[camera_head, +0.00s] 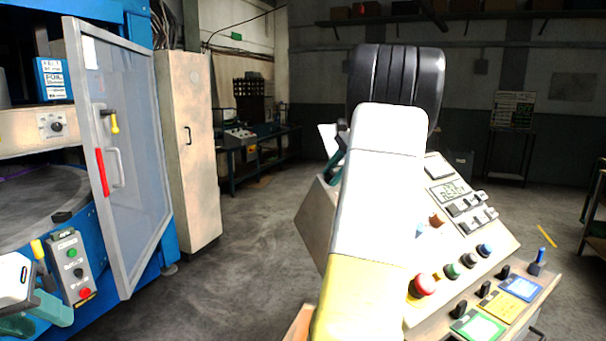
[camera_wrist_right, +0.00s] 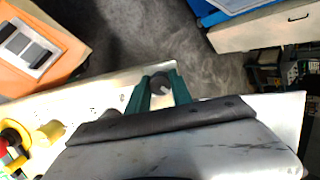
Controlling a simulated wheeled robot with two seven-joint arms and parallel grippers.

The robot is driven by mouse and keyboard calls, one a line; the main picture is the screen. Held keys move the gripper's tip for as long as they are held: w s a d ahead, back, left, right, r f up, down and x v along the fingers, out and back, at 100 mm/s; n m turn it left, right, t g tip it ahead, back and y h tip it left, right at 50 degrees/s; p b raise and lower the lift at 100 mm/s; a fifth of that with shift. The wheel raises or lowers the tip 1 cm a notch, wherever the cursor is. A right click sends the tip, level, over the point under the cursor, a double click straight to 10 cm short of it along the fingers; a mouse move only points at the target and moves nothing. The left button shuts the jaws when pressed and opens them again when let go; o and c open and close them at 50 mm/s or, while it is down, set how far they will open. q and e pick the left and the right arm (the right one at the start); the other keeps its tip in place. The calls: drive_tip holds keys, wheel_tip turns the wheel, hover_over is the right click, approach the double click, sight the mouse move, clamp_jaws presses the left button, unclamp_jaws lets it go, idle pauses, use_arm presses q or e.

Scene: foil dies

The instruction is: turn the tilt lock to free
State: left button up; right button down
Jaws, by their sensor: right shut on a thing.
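My right gripper (camera_wrist_right: 160,88) shows in the right wrist view, its two teal fingers closed on either side of a dark round knob (camera_wrist_right: 160,80) with a pale mark. The knob sits at the edge of a pale panel; I cannot read a label that names it the tilt lock. In the head view my right arm covers the middle of the sloped control console (camera_head: 318,222), and only a bit of teal gripper (camera_head: 335,160) shows behind it. My left gripper (camera_head: 48,318) is at the bottom left corner, partly cut off, so its opening cannot be judged.
A blue press with an open clear guard door (camera_head: 135,170) stands at left, with a button box (camera_head: 75,265) near my left gripper. The console carries a red button (camera_head: 424,285) and several knobs and switches. A beige cabinet (camera_head: 190,150) stands behind; floor between is clear.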

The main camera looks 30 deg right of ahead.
idle(0.4)
drive_tip(key=c, duration=1.1)
unclamp_jaws()
drive_tip(key=shift+c, duration=0.2)
drive_tip(key=v, duration=0.8)
drive_tip(key=shift+a, duration=0.1)
